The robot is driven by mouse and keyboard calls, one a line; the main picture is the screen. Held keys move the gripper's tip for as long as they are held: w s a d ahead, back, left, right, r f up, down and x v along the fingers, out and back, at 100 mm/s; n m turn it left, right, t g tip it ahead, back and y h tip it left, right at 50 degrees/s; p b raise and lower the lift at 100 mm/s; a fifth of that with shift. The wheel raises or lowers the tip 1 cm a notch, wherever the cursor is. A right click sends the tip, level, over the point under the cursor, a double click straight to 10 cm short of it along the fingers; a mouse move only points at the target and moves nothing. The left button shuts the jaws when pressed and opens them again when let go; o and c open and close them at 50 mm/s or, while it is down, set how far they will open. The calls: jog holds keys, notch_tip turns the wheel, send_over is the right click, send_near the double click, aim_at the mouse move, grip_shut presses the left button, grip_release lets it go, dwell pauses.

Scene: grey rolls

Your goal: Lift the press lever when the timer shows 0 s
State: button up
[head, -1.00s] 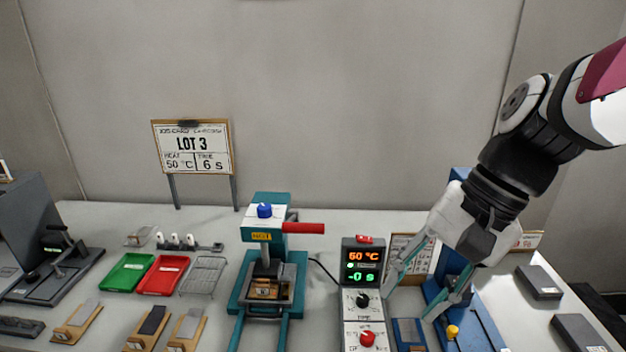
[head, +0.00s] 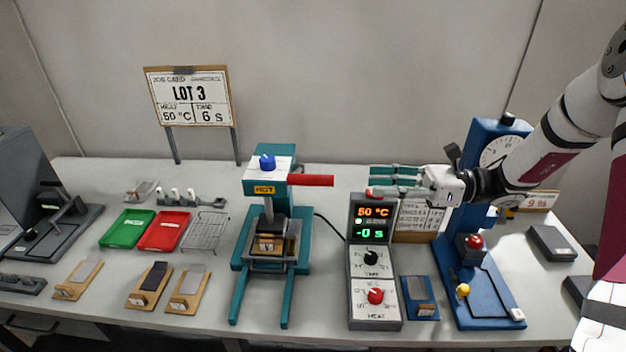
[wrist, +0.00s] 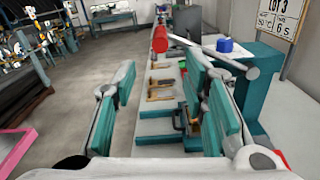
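The teal press (head: 272,225) stands on the bench with a HOT label and a blue knob (head: 267,162). Its red lever handle (head: 310,180) sticks out to the right, roughly level. The lever also shows in the wrist view (wrist: 160,40), ahead and between my fingers. My gripper (head: 372,182) is to the right of the handle tip, fingers pointing left at it, a gap between them. In the wrist view my gripper (wrist: 162,80) is open and empty. The timer box (head: 375,260) reads 50 °C in orange and -0 s in green.
The LOT 3 card (head: 190,100) shows 50 °C and 6 s. A blue gauge press (head: 478,275) stands to the right, partly behind my arm.

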aim_at(293, 180)
jog(key=a+p, duration=0.1)
jog(key=a, duration=0.8)
jog(key=a+p, duration=0.1)
jog(key=a, duration=0.3)
jog(key=shift+w+a+p, duration=0.25)
jog(key=shift+a+p, duration=0.05)
jog(key=shift+a, duration=0.1)
grip_shut()
